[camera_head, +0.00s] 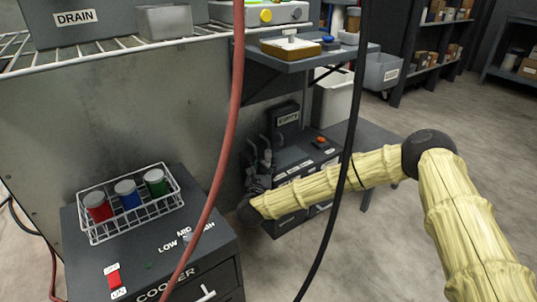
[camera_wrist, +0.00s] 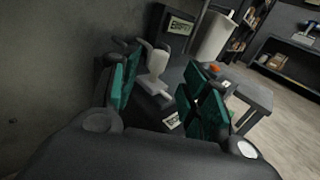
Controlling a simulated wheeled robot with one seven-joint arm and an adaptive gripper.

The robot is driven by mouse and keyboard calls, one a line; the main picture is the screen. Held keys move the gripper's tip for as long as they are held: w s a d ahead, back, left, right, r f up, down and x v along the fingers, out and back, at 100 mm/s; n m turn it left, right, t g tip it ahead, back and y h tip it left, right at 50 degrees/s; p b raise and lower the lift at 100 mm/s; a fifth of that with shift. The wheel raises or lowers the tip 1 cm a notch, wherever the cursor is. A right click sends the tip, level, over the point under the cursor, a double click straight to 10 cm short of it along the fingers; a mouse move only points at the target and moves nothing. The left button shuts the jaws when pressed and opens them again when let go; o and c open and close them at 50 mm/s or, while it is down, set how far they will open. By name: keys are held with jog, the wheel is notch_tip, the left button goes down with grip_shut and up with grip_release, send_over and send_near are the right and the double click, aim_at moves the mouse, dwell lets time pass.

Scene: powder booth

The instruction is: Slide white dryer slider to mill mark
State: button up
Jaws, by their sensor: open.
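A dark box-like unit (camera_head: 300,163) with small white labels and an orange-red switch stands at the middle of the head view, behind my forearm. Its lettering is too small to read, and I cannot pick out a white slider or the mill mark on it for sure. My gripper (camera_head: 260,168) is at the unit's left end, small and dark there. In the wrist view my gripper (camera_wrist: 160,82) is open, with green pads apart. A pale upright piece (camera_wrist: 157,72) shows between the fingers, at or beyond the tips; I cannot tell whether it touches them.
A box marked EMPTY (camera_head: 286,116) stands behind the unit. The cooler (camera_head: 208,262) is at the front left, with a wire basket (camera_head: 88,232) of coloured jars. A red hose (camera_head: 232,110) and a black cable (camera_head: 350,150) hang in front. A shelf (camera_head: 305,63) juts above.

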aim_at(267, 153)
jog(key=w+b, duration=0.1)
jog(key=w, duration=0.2)
jog(key=w+d+b, duration=0.1)
jog(key=w, duration=0.2)
jog(key=w+b, duration=0.1)
jog(key=w, duration=0.2)
jog(key=shift+w+d+b, duration=0.15)
jog(key=shift+d+b, duration=0.1)
jog(key=shift+b, duration=0.15)
